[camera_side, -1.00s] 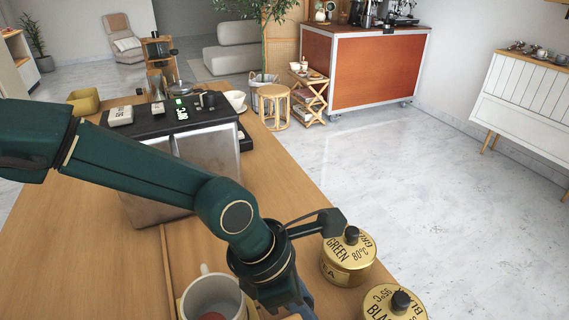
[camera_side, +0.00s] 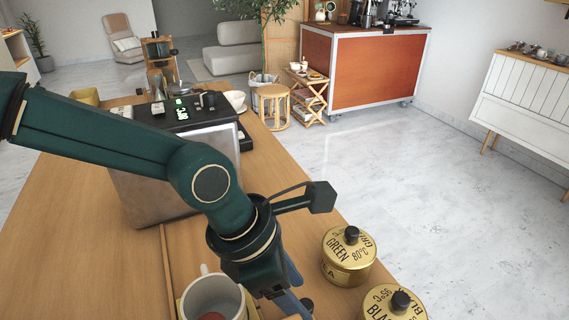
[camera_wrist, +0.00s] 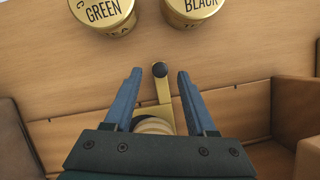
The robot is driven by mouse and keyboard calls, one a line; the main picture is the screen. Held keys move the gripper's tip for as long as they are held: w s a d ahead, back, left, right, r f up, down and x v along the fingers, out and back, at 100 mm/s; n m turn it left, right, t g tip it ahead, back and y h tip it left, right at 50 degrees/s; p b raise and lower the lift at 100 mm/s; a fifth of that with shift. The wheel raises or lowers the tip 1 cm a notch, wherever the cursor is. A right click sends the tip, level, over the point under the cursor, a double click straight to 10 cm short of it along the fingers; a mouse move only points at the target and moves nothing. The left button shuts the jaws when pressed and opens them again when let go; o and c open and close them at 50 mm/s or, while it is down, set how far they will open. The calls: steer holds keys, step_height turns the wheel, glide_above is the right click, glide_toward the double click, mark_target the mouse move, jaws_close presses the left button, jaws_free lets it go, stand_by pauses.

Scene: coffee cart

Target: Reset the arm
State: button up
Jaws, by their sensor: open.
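My gripper (camera_side: 297,288) hangs low over the wooden counter (camera_side: 285,180), pointing down, between a white mug (camera_side: 214,297) and two gold tea tins. In the wrist view its two blue fingers (camera_wrist: 159,82) are spread apart with nothing held. A brass bar with a black knob (camera_wrist: 160,70) shows between and below the fingers. The item it belongs to is partly hidden by my gripper. The GREEN tin (camera_side: 348,258) and the BLACK tin (camera_side: 394,306) stand right of my gripper; both also show at the top of the wrist view.
A boxy machine (camera_side: 165,190) with a green display stands behind my arm, with small items on top. Wooden compartments (camera_wrist: 290,110) lie around my gripper in the wrist view. Beyond the counter's right edge is open floor.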

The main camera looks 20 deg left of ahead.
steer(key=shift+s+a+r, duration=0.1)
steer(key=shift+a+r, duration=0.1)
steer(key=shift+r, duration=0.3)
